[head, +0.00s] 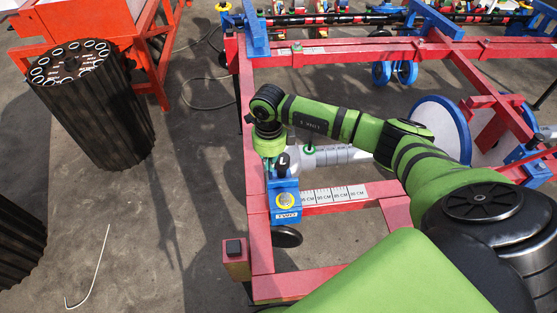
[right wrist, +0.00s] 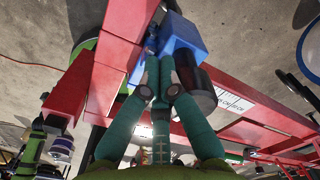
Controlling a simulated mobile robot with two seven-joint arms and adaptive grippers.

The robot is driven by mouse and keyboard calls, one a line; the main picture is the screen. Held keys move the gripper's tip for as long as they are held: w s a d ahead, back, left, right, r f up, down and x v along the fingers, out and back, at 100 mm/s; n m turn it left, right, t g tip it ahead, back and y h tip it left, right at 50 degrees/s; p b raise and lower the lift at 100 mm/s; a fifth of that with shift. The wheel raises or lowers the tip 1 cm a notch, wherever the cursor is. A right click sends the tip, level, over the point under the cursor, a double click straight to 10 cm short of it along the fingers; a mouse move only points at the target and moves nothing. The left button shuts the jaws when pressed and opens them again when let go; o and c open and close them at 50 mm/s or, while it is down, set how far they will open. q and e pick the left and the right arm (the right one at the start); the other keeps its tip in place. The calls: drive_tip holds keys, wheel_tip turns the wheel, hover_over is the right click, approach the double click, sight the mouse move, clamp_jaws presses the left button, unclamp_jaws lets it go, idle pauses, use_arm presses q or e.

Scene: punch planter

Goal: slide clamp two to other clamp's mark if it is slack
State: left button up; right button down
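Clamp two (head: 286,207) is a blue block labelled TWO, with a yellow round mark, on the red frame's left side. A black knob marked L (head: 283,161) stands above it. A white centimetre scale (head: 335,195) runs right from the clamp; its numbers are too small to read surely. My right gripper (head: 269,160) is over the clamp's back left side. In the right wrist view, its teal fingertips (right wrist: 157,64) come together close to the blue clamp (right wrist: 180,38); contact is unclear. Another blue clamp-like part (head: 532,160) is at the far right. My left gripper is out of view.
The red frame (head: 250,130) surrounds the work area. A grey-white cylinder (head: 330,155) and a blue-rimmed wheel (head: 438,115) lie beyond the scale. A black ribbed drum (head: 95,115) and an orange stand (head: 150,45) are left. Floor between drum and frame is mostly clear.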

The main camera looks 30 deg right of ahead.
drive_tip(key=shift+s+d, duration=0.4)
drive_tip(key=shift+d, duration=0.45)
drive_tip(key=shift+s+d, duration=0.35)
drive_tip(key=shift+d, duration=0.5)
drive_tip(key=shift+s+d, duration=0.1)
drive_tip(key=shift+d, duration=0.1)
drive_tip(key=shift+d+p, duration=0.1)
drive_tip(key=shift+p, duration=0.2)
drive_tip(key=d, duration=0.1)
drive_tip(key=s+d, duration=0.1)
drive_tip(key=d, duration=0.1)
drive_tip(key=s+d, duration=0.1)
drive_tip(key=shift+s+d, duration=0.25)
drive_tip(key=shift+d, duration=0.15)
wheel_tip(320, 180, up, 8)
drive_tip(key=p, duration=0.6)
hover_over(286, 157)
drive_tip(key=s+d, duration=0.2)
drive_tip(key=d, duration=0.2)
drive_tip(key=shift+w+a, duration=0.1)
drive_tip(key=shift+a, duration=0.1)
